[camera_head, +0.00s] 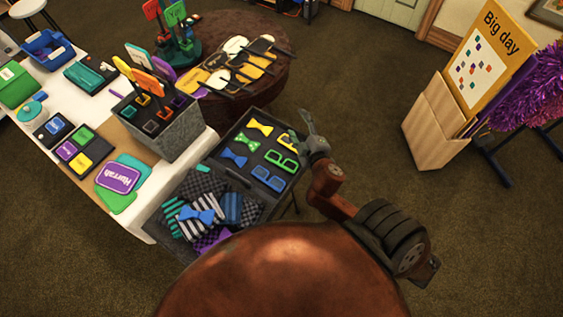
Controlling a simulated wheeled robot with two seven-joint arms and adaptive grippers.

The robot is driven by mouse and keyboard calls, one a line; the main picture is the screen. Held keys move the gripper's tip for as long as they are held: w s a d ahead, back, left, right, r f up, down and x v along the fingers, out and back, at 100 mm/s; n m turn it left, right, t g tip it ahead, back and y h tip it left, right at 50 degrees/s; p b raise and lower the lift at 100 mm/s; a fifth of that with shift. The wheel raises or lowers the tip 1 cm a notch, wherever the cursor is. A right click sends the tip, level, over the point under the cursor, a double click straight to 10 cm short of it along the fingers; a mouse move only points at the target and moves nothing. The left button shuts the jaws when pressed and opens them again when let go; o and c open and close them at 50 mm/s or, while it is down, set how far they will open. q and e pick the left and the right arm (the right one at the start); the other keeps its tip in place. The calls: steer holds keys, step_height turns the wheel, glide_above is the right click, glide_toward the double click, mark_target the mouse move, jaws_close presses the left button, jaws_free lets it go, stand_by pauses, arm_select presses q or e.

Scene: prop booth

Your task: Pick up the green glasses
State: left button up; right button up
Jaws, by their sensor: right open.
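The green glasses (281,160) lie in the upper half of an open dark case (243,179), on its right side, just above a pair of blue glasses (268,178). My right gripper (298,123) is open and empty, at the right edge of the case, above and to the right of the green glasses and apart from them in the picture. Something yellow-green shows right beside the gripper, partly hidden, and I cannot tell clearly what it is. My left gripper is out of view.
Yellow, green and blue bow ties (234,158) lie left of the glasses. The lower case half holds striped ties and a blue bow tie (197,214). A grey box (172,131) of signs stands left. A round brown table (275,85) stands behind.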

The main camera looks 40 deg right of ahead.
steer(key=w+a+r+n+t+y, duration=0.4)
steer(key=w+a+r+n+y, duration=0.1)
steer(key=a+r+n, duration=0.25)
steer(key=a+f+n+g+y, duration=0.35)
steer(key=a+n+y, duration=0.55)
steer(key=a+n, duration=0.45)
steer(key=n+g+h, duration=0.7)
steer(key=n+g, duration=0.3)
steer(key=n, duration=0.1)
glide_toward(286, 163)
steer(key=shift+w+a+f, duration=0.1)
steer(key=shift+w+f, duration=0.15)
steer(key=shift+w, duration=0.35)
steer(key=x, duration=0.7)
steer(key=shift+s+f+b, duration=0.3)
steer(key=shift+f, duration=0.1)
